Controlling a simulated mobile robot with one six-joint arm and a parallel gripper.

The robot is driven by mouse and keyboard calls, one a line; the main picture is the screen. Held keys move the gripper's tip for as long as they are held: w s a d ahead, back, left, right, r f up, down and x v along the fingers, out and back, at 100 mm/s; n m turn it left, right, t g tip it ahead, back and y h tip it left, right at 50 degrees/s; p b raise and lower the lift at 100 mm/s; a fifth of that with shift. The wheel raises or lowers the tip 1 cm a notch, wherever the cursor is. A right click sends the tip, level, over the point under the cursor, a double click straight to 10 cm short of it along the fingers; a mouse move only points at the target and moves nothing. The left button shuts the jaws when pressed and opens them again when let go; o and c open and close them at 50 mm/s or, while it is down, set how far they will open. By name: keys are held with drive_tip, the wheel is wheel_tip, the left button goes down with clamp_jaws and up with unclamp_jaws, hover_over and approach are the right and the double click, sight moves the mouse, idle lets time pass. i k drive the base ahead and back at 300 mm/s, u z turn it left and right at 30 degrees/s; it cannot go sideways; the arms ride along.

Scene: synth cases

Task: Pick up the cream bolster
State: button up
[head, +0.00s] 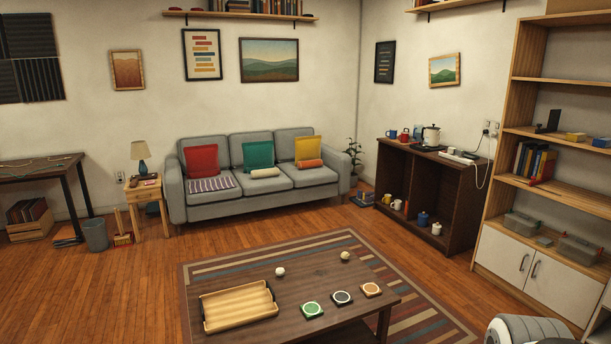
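The cream bolster (265,173) lies on the middle seat of the grey sofa (255,201) against the far wall. It is a short roll lying roughly level, in front of the teal cushion (257,150). An orange bolster (309,164) lies to its right, in front of the yellow cushion (308,147). Nothing covers the cream bolster from this side. My gripper is not in view.
A low dark coffee table (346,274) with a wooden tray (240,321), coasters and two small balls stands on a striped rug (212,264), between me and the sofa. Wooden floor (130,285) is clear to the left. A dark cabinet (461,200) stands right.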

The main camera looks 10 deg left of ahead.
sight(256, 174)
drive_tip(key=u, duration=2.05)
drive_tip(key=i, duration=5.65)
drive_tip(key=z, duration=1.85)
